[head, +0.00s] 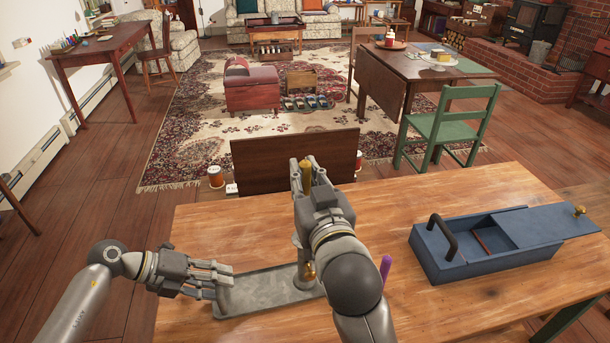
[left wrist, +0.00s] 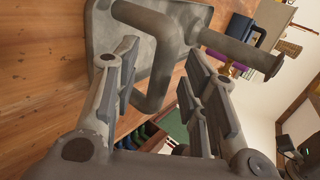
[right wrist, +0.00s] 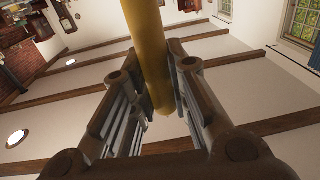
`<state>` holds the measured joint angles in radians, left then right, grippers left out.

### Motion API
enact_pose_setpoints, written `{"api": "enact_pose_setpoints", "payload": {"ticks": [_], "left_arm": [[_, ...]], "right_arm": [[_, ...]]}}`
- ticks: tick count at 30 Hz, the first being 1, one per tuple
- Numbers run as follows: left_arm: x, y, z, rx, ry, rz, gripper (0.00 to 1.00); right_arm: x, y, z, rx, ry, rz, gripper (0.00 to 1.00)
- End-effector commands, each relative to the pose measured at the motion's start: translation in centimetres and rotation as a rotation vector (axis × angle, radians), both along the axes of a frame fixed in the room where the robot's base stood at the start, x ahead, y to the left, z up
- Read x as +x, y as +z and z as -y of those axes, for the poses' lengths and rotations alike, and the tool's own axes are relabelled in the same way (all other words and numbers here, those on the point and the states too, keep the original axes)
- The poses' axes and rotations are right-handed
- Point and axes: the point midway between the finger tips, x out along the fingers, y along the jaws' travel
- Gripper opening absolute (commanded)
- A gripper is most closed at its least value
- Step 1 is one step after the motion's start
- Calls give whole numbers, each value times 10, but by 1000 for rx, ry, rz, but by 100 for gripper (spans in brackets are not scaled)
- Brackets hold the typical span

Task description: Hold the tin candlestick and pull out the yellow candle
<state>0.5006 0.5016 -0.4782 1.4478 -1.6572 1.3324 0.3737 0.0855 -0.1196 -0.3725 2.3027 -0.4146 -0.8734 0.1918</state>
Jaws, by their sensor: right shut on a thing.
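The grey tin candlestick (head: 262,291) stands on the wooden table, a shallow rectangular pan with an upright column (head: 302,262). My left gripper (head: 225,280) is at the pan's left end. In the left wrist view its fingers (left wrist: 165,85) are apart, with the candlestick's handle loop (left wrist: 152,85) between them, not clamped. The column's far end (left wrist: 262,62) shows no candle in it there. My right gripper (head: 304,170) is above the candlestick, shut on the yellow candle (head: 307,176). My right arm hides part of the pan.
A blue box (head: 460,255) with a black handle and a partly slid-out lid stands at the table's right. A purple thing (head: 385,267) stands beside my right arm. Bare table lies at the front left and between the arm and the box.

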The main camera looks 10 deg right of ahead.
Motion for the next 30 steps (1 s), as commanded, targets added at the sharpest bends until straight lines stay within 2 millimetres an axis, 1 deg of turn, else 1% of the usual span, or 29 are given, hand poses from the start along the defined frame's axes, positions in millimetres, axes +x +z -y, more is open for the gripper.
{"api": "enact_pose_setpoints", "payload": {"ticks": [9, 15, 21, 30], "left_arm": [[-2, 40, -52, 3, 3, 2, 40], [-4, 60, -78, 2, 2, 2, 40], [-6, 68, -88, 0, 0, 1, 40], [-6, 68, -88, 0, 0, 1, 40]], "right_arm": [[0, 0, 0, 0, 0, 0, 0], [0, 0, 0, 0, 0, 0, 0], [0, 0, 0, 0, 0, 0, 0], [0, 0, 0, 0, 0, 0, 0]]}}
